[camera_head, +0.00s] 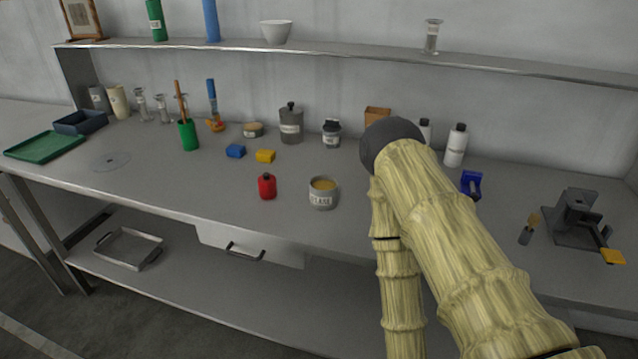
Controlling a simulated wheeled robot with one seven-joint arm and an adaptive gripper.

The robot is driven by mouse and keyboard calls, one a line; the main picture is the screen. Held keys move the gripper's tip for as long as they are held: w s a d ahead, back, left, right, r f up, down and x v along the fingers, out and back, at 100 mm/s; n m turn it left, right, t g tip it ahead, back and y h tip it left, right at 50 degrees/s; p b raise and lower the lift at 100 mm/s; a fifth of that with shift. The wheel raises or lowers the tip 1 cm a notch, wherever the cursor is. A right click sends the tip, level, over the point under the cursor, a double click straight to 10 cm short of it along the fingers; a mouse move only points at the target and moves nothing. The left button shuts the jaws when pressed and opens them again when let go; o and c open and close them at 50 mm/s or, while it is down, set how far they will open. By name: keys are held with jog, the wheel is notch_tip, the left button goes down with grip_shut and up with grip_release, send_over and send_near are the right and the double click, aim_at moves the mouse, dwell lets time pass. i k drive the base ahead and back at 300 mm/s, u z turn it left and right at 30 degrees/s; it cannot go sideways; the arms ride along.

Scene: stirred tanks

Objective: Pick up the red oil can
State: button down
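The red oil can (267,187) stands upright near the front edge of the grey workbench (150,189). It is small, with a dark cap on top. A round grey tin (323,194) with a yellowish top and a label stands just to its right, with a small gap between them. My arm, covered in a bamboo-like pattern, reaches in from the lower right. My gripper does not show in the head view, so its state and its place relative to the can are hidden.
Blue (236,151) and yellow (265,156) blocks lie behind the can. A green cup (188,137) with a brush, a grey canister (291,126) and white bottles (456,146) stand farther back. A shelf (340,53) runs above.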

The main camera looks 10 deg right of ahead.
aim_at(266, 182)
jog(key=u, duration=2.25)
jog(key=i, duration=1.25)
jog(key=z, duration=2.7)
